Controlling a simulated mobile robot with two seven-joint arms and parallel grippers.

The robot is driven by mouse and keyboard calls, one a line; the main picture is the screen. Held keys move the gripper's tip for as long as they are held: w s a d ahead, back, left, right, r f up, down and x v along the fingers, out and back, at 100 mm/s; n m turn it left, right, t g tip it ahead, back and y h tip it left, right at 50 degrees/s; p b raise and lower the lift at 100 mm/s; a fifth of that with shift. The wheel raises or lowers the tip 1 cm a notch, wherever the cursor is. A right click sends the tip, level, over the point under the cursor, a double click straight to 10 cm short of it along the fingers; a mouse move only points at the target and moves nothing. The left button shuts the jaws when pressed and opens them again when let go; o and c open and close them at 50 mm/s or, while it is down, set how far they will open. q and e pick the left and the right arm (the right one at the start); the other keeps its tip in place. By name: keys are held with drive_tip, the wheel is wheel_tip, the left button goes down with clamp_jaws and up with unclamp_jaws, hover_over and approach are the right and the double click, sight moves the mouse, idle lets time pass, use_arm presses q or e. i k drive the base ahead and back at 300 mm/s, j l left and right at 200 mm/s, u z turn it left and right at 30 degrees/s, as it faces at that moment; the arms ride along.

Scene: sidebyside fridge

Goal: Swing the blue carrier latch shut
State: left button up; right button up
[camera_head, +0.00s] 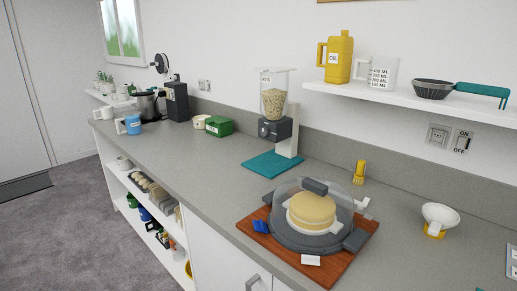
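The cake carrier stands on a wooden board (252,238) on the counter. It has a grey base (300,243) and a clear dome lid with a dark grey handle (315,186). A layered yellow cake (312,210) shows through the dome. The blue latch (262,226) is at the carrier's left side and sticks outward over the board, away from the dome. A white latch (310,260) sticks out at the front and another white latch (362,204) at the right rear. Neither of my grippers is in view.
A shelf (420,102) hangs above.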

sight(260, 226)
drive_tip(key=j+z, duration=0.2)
drive_tip(key=z, duration=0.2)
drive_tip(key=j+z, duration=0.15)
drive_tip(key=z, duration=0.3)
drive_tip(key=j+z, duration=0.2)
drive_tip(key=z, duration=0.2)
drive_tip(key=j+z, duration=0.2)
drive_tip(key=k+j+z, duration=0.15)
drive_tip(key=j, duration=0.2)
drive_tip(key=k+j+z, duration=0.3)
drive_tip(key=j, duration=0.2)
drive_tip(key=k+j, duration=0.15)
drive_tip(key=j, duration=0.15)
drive_tip(key=k+j+z, duration=0.15)
drive_tip(key=j, duration=0.2)
drive_tip(key=k+j, duration=0.3)
drive_tip(key=j, duration=0.15)
drive_tip(key=k+j, duration=0.25)
drive_tip(key=j, duration=0.2)
drive_tip(key=k+j, duration=0.3)
drive_tip(key=j, duration=0.15)
drive_tip(key=z, duration=0.05)
